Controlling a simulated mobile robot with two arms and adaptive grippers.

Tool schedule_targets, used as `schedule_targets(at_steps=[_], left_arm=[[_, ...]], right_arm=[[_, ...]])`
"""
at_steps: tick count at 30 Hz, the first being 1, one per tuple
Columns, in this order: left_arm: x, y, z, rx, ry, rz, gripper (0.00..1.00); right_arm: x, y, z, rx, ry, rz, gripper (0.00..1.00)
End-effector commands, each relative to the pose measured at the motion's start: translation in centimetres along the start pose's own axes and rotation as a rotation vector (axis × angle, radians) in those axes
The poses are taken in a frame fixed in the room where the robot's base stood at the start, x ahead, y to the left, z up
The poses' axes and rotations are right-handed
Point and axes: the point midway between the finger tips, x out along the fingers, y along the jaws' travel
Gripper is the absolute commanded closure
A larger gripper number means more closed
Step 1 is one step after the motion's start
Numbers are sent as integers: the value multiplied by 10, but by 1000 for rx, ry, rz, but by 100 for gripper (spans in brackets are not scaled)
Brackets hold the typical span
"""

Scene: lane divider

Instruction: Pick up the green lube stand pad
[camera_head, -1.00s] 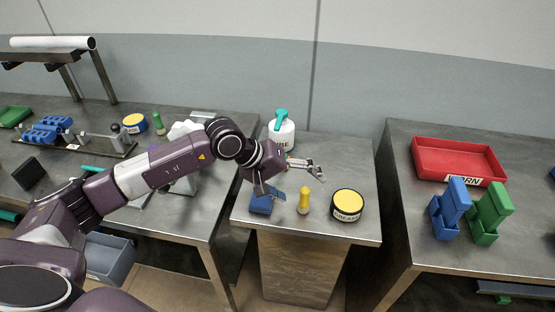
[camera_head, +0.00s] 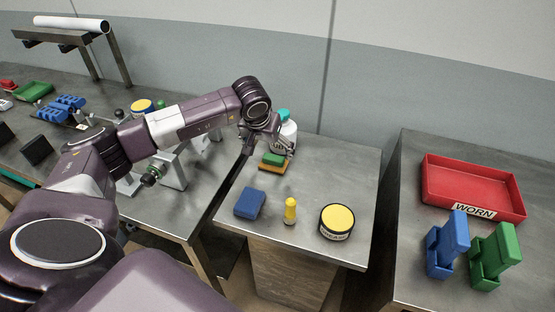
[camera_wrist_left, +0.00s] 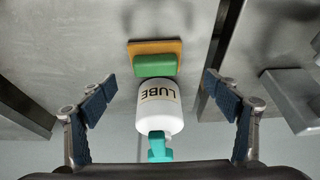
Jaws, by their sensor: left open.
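The green pad (camera_head: 274,159) lies on a flat orange base (camera_head: 271,168) on the middle table, just in front of the white LUBE bottle (camera_head: 288,132) with its teal top. In the left wrist view the green pad (camera_wrist_left: 155,65) and the orange base (camera_wrist_left: 154,47) are beyond the bottle (camera_wrist_left: 159,107), roughly centred between the fingers. My left gripper (camera_wrist_left: 159,84) is open and empty, its fingers spread either side of the bottle in that view. In the head view the gripper (camera_head: 269,146) is at the pad and partly covers the bottle. My right gripper is not in view.
A blue block (camera_head: 250,203), a yellow bottle (camera_head: 290,210) and a yellow-lidded grease tin (camera_head: 337,221) stand nearer the front of the middle table. A red WORN tray (camera_head: 470,190) is on the right table. The middle table's right side is clear.

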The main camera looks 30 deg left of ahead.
Motion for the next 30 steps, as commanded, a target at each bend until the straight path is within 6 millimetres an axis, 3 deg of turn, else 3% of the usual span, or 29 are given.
schedule_targets(at_steps=[3, 6, 12, 17, 21, 30], left_arm=[[11, 3, 0, 0, -3, 2, 18], [25, 6, 1, -1, -4, 3, 18], [49, 7, 1, -2, -1, 3, 18], [54, 6, 1, 0, 1, 3, 18], [54, 6, 1, 0, 2, 3, 18], [54, 6, 1, 0, 2, 3, 50]], right_arm=[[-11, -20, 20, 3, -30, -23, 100], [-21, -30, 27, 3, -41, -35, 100], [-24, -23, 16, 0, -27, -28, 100], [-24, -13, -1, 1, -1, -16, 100], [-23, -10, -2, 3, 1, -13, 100], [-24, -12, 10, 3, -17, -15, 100]])
